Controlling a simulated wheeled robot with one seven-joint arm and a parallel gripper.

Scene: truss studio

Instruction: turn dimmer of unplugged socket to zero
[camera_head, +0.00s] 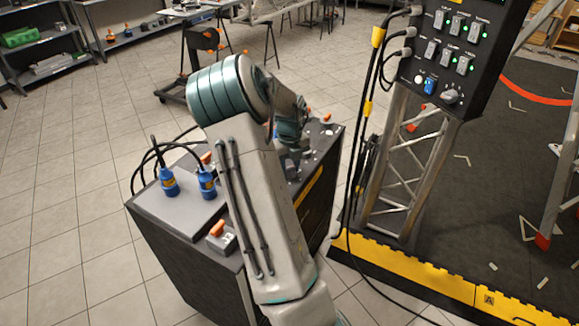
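A grey-topped box (180,208) stands behind and around my arm. Two blue plugs (168,181) with dark cables stand upright on its left part. Grey units with orange levers show on the box; the nearest (222,237) is at its front edge with a marking too small to read surely. More orange levers (326,118) show at the far right. My arm rises in front and bends over the box; my gripper (291,165) is low over the box's right part, mostly hidden by my arm. Its fingers cannot be made out. Which socket is unplugged cannot be told.
A yellow-edged dark floor mat (450,285) lies below.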

